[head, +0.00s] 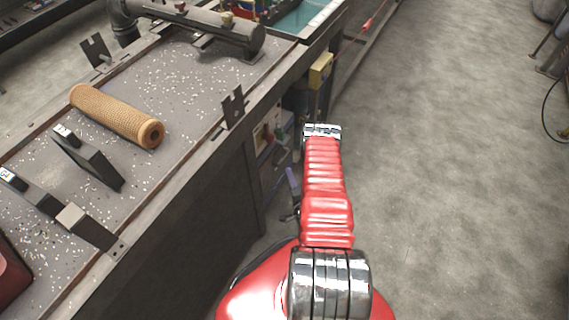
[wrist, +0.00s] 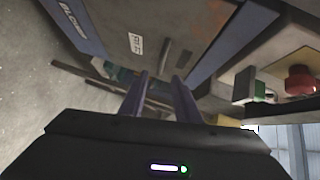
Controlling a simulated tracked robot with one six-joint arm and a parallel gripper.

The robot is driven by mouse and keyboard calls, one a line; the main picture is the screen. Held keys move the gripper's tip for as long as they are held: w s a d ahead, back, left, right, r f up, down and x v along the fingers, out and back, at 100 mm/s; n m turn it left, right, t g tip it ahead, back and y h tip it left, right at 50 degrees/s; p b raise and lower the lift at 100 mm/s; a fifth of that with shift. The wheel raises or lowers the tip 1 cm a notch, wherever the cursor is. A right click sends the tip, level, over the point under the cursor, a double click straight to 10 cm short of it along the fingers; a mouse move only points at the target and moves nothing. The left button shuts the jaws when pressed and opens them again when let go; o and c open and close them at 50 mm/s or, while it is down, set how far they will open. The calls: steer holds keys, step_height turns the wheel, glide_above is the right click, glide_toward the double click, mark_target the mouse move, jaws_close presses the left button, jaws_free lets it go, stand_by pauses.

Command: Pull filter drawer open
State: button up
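In the head view my red arm hides most of the gripper; a purple finger (head: 292,181) shows beside the cabinet front (head: 266,140) under the bench.
A red button (wrist: 301,80) sticks out on the right in the wrist view. In the head view a tan mesh tube (head: 115,115) lies on the speckled bench top (head: 190,110), among dark brackets. A yellow box (head: 320,70) hangs at the bench edge. Open concrete floor lies right.

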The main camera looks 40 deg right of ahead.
steer(key=x, duration=0.9)
steer(key=shift+c, duration=0.2)
steer(key=shift+f, duration=0.1)
jaws_close()
